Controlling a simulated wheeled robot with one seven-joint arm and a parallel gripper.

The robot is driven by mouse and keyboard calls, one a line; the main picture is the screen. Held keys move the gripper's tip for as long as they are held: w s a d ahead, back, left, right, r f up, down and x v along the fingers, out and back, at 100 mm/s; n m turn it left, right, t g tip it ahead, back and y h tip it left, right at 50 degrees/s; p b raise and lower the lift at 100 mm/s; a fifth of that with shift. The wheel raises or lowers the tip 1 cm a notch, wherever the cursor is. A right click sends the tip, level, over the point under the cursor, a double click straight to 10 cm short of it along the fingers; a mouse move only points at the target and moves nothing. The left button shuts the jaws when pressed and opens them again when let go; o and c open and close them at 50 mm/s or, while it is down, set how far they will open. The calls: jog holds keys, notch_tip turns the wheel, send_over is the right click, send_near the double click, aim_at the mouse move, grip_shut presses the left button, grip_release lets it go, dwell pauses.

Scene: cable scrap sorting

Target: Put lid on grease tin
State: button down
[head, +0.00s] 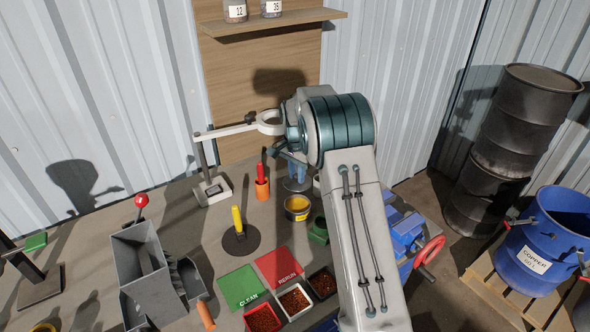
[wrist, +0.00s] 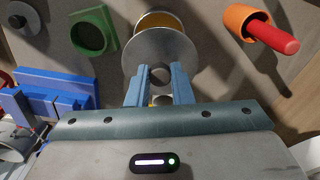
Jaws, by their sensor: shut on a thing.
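The grease tin (head: 297,208) is an open round tin with yellow contents, standing on the bench in the head view. In the wrist view the tin (wrist: 158,19) shows behind the lid, partly covered by it. The lid (wrist: 147,52) is a grey metal disc with a round knob. My gripper (wrist: 160,78) has its blue fingers shut on the knob. In the head view my gripper (head: 297,175) holds the lid (head: 292,187) just behind the tin in the picture, apparently above the bench; the exact gap is unclear.
An orange cup with a red stick (head: 262,187) stands left of the tin. A green holder (head: 319,232) and blue vise (head: 402,228) are to the right. A ring magnifier (head: 238,128), yellow-handled tool (head: 239,222) and sorting trays (head: 294,300) are nearby.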

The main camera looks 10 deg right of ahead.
jog(key=shift+f+b, duration=2.6)
jog(key=shift+f, duration=2)
jog(key=c, duration=1.2)
grip_release()
jog(key=shift+r, duration=0.15)
